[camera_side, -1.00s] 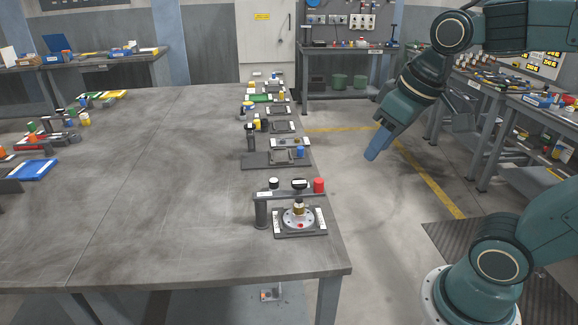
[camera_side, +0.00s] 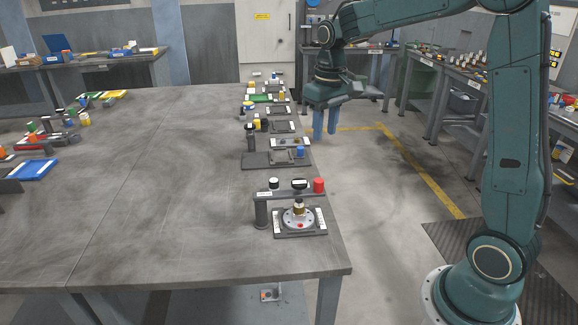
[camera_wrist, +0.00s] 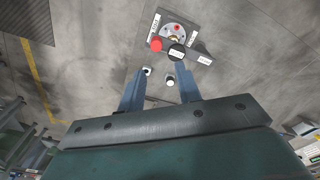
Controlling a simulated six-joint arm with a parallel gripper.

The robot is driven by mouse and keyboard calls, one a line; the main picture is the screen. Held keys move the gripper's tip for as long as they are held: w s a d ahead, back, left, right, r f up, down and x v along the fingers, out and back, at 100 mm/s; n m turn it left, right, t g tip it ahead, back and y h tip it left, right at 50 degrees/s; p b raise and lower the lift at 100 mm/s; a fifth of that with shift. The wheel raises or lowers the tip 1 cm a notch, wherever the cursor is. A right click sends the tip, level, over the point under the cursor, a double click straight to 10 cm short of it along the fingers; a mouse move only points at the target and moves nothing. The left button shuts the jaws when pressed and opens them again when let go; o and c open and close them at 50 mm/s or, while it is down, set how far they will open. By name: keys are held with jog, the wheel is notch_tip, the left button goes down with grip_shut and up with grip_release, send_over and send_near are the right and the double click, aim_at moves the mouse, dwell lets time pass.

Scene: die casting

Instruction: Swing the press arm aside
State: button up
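The press arm (camera_side: 283,194) is a dark horizontal bar on a post (camera_side: 261,213) at the table's front right. It lies over a round metal disc (camera_side: 290,222) in a dark fixture with labels. A red knob (camera_side: 319,185), a black knob (camera_side: 299,184) and a white-topped knob (camera_side: 274,183) show above the bar. In the wrist view, the red knob (camera_wrist: 156,44) and black knob (camera_wrist: 177,53) are beyond my fingertips. My gripper (camera_side: 325,131) is open and empty, its blue fingers pointing down, clear of the press arm, beyond it and to its right. It also shows in the wrist view (camera_wrist: 161,75).
The grey table (camera_side: 160,190) is bare left of the press. The floor (camera_side: 385,180) is open right of the table.

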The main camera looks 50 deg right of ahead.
aim_at(319, 180)
jog(key=shift+w+d+f, duration=0.8)
jog(key=shift+w+f, duration=0.05)
jog(key=shift+f, duration=0.1)
jog(key=shift+f, duration=0.15)
notch_tip(319, 180, down, 14)
jog(key=shift+r, duration=0.25)
grip_shut()
